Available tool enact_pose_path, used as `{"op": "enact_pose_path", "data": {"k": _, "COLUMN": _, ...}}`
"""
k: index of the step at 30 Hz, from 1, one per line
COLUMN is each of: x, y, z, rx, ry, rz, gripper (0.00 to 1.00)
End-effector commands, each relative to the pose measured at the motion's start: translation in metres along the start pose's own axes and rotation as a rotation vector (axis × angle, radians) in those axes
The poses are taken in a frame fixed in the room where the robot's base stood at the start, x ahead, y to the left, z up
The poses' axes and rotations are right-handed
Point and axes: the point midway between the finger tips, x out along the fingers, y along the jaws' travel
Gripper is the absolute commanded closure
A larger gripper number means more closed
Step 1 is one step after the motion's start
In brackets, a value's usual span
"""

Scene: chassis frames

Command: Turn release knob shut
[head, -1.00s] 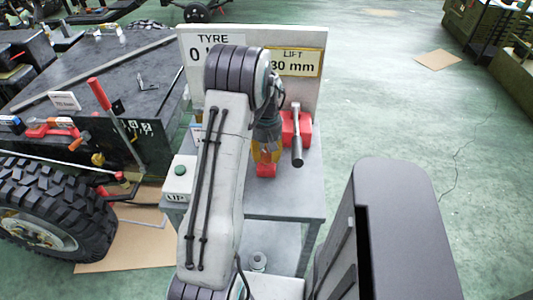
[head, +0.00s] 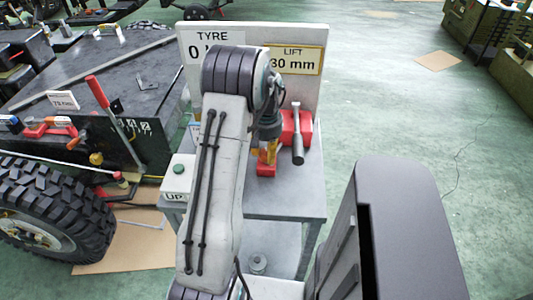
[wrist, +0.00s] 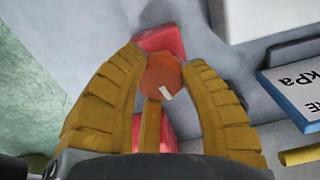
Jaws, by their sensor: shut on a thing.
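The release knob (wrist: 164,77) is a round orange-red knob with a white mark on its lower right part in the wrist view. The two yellow fingers of my gripper (wrist: 162,68) close around it from both sides, and the gripper is shut on it. Red parts (wrist: 160,40) show behind and below the knob. In the head view my gripper (head: 268,154) points down at a small red part (head: 266,170) on the grey stand (head: 285,200). The knob itself is hidden there by the gripper.
A red block (head: 289,128) with a grey lever (head: 297,145) stands close right of my gripper. Behind is a board reading TYRE and LIFT 30 mm (head: 300,62). A green-button box (head: 179,170) is at left, beside a large tyre (head: 40,215). Open floor lies right.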

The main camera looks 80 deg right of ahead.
Motion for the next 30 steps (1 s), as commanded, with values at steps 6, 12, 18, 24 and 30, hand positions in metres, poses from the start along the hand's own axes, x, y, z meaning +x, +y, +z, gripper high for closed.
{"op": "enact_pose_path", "data": {"k": 6, "x": 0.0026, "y": 0.0, "z": 0.0012, "rx": 0.122, "ry": -0.005, "rz": 0.0, "gripper": 0.93}}
{"op": "enact_pose_path", "data": {"k": 12, "x": 0.0025, "y": 0.0, "z": 0.0014, "rx": 0.186, "ry": -0.005, "rz": 0.0, "gripper": 0.93}}
{"op": "enact_pose_path", "data": {"k": 18, "x": 0.0024, "y": 0.0001, "z": 0.0015, "rx": 0.211, "ry": -0.006, "rz": 0.0, "gripper": 0.93}}
{"op": "enact_pose_path", "data": {"k": 24, "x": 0.0024, "y": 0.0001, "z": 0.0016, "rx": 0.214, "ry": -0.006, "rz": 0.0, "gripper": 0.93}}
{"op": "enact_pose_path", "data": {"k": 30, "x": 0.0024, "y": 0.0001, "z": 0.0017, "rx": 0.214, "ry": -0.007, "rz": 0.0, "gripper": 0.57}}
